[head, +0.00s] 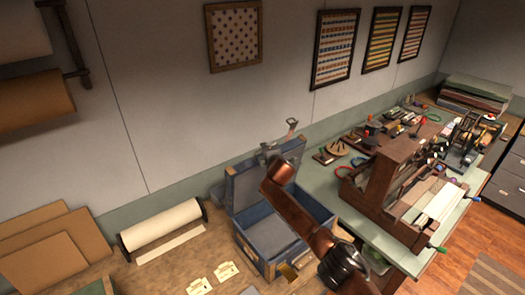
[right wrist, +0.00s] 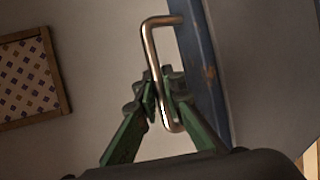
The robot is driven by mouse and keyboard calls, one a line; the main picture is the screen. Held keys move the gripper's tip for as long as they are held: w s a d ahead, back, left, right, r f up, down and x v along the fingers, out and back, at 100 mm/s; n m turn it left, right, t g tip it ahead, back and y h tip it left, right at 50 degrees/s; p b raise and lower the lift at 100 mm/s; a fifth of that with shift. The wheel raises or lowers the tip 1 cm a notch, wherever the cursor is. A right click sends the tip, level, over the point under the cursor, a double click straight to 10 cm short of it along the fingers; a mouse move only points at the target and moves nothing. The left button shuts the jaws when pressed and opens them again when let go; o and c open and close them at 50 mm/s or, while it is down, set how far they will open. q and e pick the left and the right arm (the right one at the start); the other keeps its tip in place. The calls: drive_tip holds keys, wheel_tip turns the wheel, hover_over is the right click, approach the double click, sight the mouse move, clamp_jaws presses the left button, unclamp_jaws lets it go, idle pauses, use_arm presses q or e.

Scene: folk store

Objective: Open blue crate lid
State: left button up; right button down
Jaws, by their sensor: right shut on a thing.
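The blue crate (head: 258,241) stands on the wooden worktop in the middle of the head view, with brass-coloured corners. Its lid (head: 240,186) stands raised at the back, so the grey inside of the crate shows. My right arm reaches across the crate to the lid's upper edge. In the right wrist view, the green fingers of my right gripper (right wrist: 164,90) are shut on a copper-coloured U-shaped handle (right wrist: 149,48) on the blue lid (right wrist: 204,75). My arm hides part of the lid and crate in the head view. My left gripper is not in view.
A paper roll (head: 162,225) and flat brown boards (head: 60,245) lie left of the crate. A green-topped bench (head: 400,258) with a wooden rack (head: 378,180) and small tools stands to the right. The wall behind carries framed pictures (head: 234,35).

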drive_tip(key=shift+a+r, duration=0.1)
drive_tip(key=c, duration=2)
unclamp_jaws()
drive_tip(key=shift+c, duration=0.2)
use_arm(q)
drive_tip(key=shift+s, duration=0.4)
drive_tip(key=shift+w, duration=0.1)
use_arm(e)
drive_tip(key=v, duration=1.2)
